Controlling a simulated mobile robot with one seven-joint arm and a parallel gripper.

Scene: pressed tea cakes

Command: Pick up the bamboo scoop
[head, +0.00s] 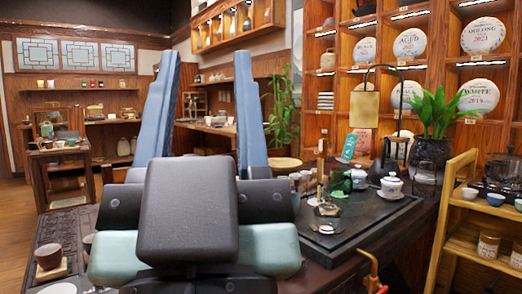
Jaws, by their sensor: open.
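My gripper (207,56) fills the middle foreground, seen from behind. Its two long blue fingers stand wide apart, with nothing visible between them. I cannot make out the bamboo scoop for certain. A slim upright brown tool set (322,165) stands on the dark tea tray (385,213) to the right of my gripper. Whether the scoop is in it is too small to tell. My gripper's body hides much of the table behind it.
A white lidded bowl (391,186) and small cups stand on the tray. A dark cup (48,256) sits at the lower left. A plant (433,125) and a wooden shelf (462,222) stand at the right. Wall shelves hold round tea cakes (482,36).

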